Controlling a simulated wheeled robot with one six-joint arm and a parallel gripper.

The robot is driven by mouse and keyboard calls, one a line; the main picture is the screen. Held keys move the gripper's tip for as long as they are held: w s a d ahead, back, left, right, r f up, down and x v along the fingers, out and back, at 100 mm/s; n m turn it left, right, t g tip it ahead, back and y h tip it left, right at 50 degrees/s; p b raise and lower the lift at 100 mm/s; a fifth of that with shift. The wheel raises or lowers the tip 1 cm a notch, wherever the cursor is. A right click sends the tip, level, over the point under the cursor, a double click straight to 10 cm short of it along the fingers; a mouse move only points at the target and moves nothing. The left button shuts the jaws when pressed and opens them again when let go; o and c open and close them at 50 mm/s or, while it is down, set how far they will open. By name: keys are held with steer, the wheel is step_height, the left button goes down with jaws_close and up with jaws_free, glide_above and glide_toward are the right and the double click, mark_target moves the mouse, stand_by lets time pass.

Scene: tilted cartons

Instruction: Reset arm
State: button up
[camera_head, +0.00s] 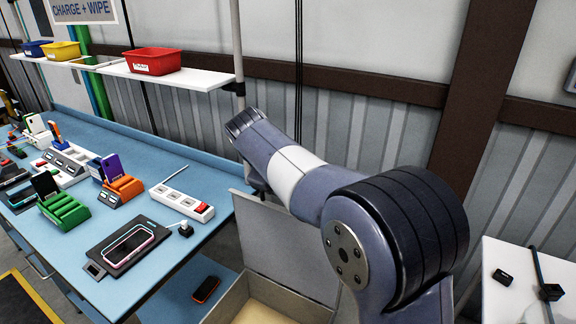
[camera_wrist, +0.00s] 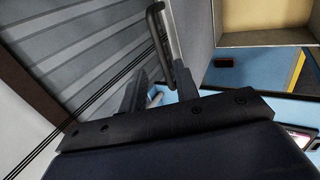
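My arm reaches from the right foreground toward the upper left in the head view, above an open carton (camera_head: 285,240). My gripper is hidden behind the arm there, apart from a small dark part beside the carton's raised flap. In the wrist view my gripper (camera_wrist: 160,75) shows two dark fingers with a gap between them. I see nothing held in that gap. The carton (camera_wrist: 265,20) also shows at the upper right of the wrist view, apart from the fingers.
A blue workbench (camera_head: 140,215) at left carries phones, green and orange docks, a power strip (camera_head: 180,203) and a pink-edged phone (camera_head: 130,246). An orange-edged phone (camera_head: 206,289) lies on its lower shelf. A corrugated wall (camera_head: 350,140) stands behind my arm. A white table (camera_head: 510,310) is at right.

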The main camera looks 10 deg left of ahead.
steer(key=p+x, duration=0.2)
steer(key=x, duration=0.8)
steer(key=shift+w+f, duration=0.1)
steer(key=shift+f, duration=0.35)
steer(key=shift+s+a, duration=0.1)
steer(key=shift+s, duration=0.2)
steer(key=shift+r, duration=0.1)
